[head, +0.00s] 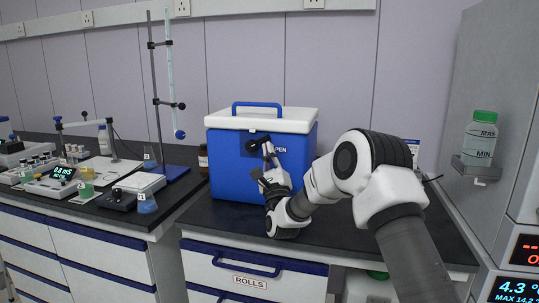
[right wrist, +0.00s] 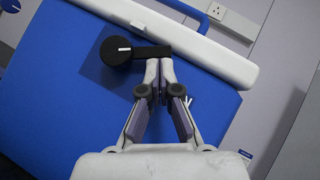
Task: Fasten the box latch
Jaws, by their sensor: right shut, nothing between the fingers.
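The blue box (head: 229,172) with a white lid (head: 226,120) stands upright on the dark counter. The lid lies flat on the box. The black latch (head: 255,144) is on the box's front, high up near the lid; part of it is hidden by my gripper. In the right wrist view the latch (right wrist: 116,51) is a round black hub with a short lever (right wrist: 152,51). My right gripper (head: 268,150) is shut and empty. Its fingertips (right wrist: 159,62) are right at the lever's free end; I cannot tell if they touch. My left gripper is out of view.
A blue handle (head: 257,104) tops the lid. Left of the box stand a brown bottle (head: 203,157) and a stand (head: 155,85) with a glass tube. A grey cabinet with a green-capped bottle (head: 481,138) rises at right. The counter in front of the box is clear.

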